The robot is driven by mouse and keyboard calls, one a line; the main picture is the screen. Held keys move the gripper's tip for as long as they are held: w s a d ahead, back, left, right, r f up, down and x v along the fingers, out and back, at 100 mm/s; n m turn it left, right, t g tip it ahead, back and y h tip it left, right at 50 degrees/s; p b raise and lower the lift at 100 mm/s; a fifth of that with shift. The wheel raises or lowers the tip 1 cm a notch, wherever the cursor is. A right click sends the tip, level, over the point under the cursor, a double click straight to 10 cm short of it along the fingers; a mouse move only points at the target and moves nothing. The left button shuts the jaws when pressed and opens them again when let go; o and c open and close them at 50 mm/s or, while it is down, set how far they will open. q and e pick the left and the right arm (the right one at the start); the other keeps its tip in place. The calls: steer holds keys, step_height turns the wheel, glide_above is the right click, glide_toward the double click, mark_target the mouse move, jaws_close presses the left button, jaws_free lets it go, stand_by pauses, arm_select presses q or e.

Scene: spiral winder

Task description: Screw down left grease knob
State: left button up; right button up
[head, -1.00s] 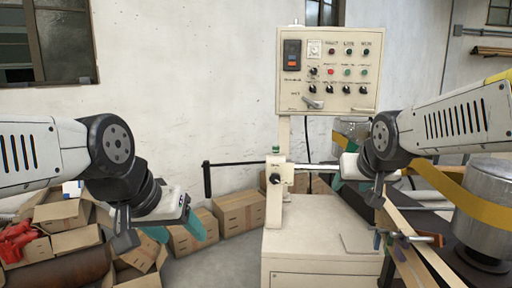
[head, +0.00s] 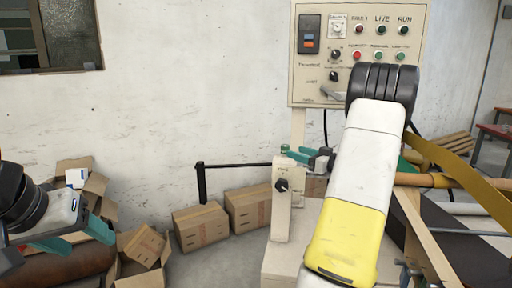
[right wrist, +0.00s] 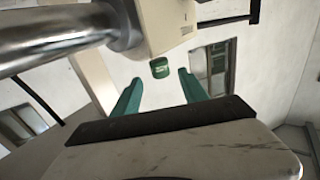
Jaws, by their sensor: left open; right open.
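The left grease knob, a small green cylinder (head: 285,148), stands on top of the cream post (head: 284,215) of the winder in the head view. In the right wrist view the green knob (right wrist: 159,67) appears just beyond and between my open fingertips. My right gripper (right wrist: 158,82) is open and empty; its teal fingers (head: 299,156) show close beside the knob in the head view, at its right. I cannot tell whether they touch it. My left gripper (head: 70,228) is open and empty at the left edge of the head view, far from the post.
A black knob (head: 282,186) is on the post's front, and a black bar (head: 240,165) reaches left from it. The control panel (head: 318,90) hangs above. Cardboard boxes (head: 200,226) stand on the floor. In the right wrist view a metal shaft (right wrist: 60,38) runs near my fingers.

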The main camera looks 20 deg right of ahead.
mark_target(285, 148)
steer(key=x, duration=0.7)
steer(key=shift+s, duration=0.1)
jaws_close()
